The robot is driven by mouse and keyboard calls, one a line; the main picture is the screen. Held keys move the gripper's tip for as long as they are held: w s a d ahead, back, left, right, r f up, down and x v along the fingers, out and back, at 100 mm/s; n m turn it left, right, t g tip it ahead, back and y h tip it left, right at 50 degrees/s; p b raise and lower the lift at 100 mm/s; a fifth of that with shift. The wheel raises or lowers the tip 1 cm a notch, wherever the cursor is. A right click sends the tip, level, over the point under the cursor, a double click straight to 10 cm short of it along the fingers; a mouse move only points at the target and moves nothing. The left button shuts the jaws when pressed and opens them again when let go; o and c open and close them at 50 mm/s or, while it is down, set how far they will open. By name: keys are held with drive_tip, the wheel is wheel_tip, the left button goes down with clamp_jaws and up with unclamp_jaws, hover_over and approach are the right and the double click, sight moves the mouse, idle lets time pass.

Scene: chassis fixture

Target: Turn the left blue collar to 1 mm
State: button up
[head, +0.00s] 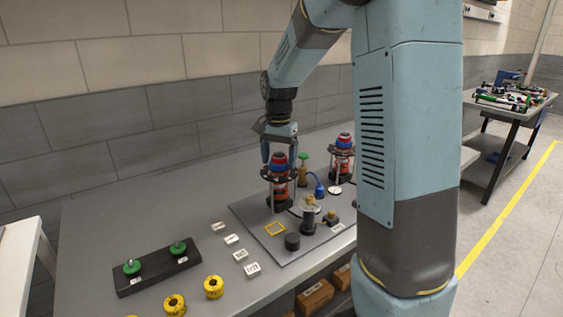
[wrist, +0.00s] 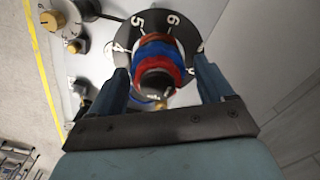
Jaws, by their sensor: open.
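The left blue collar (head: 279,166) sits between red parts near the top of the left stand, above a dark round plate. In the wrist view the blue collar (wrist: 172,55) shows as a blue band with red bands beside it, over a black dial (wrist: 182,28) with white numbers including 5 and 6. My gripper (head: 279,154) is above the left stand with its fingers pointing down. In the wrist view my gripper (wrist: 160,66) is open, one finger on each side of the collar stack, with gaps showing. The scale reading in mm cannot be made out.
A similar right stand (head: 343,142) with a red and blue top is close by on the grey base plate (head: 262,218). Knobs and a blue cable are nearby. Yellow rings (head: 214,287), white labelled blocks (head: 240,256) and a black holder with green knobs (head: 157,268) lie in front.

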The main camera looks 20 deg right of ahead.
drive_tip(key=m, duration=0.5)
drive_tip(key=shift+m, duration=0.4)
drive_tip(key=m, duration=0.5)
drive_tip(key=shift+m, duration=0.3)
drive_tip(key=m, duration=0.5)
drive_tip(key=shift+m, duration=3.3)
drive_tip(key=shift+c, duration=0.5)
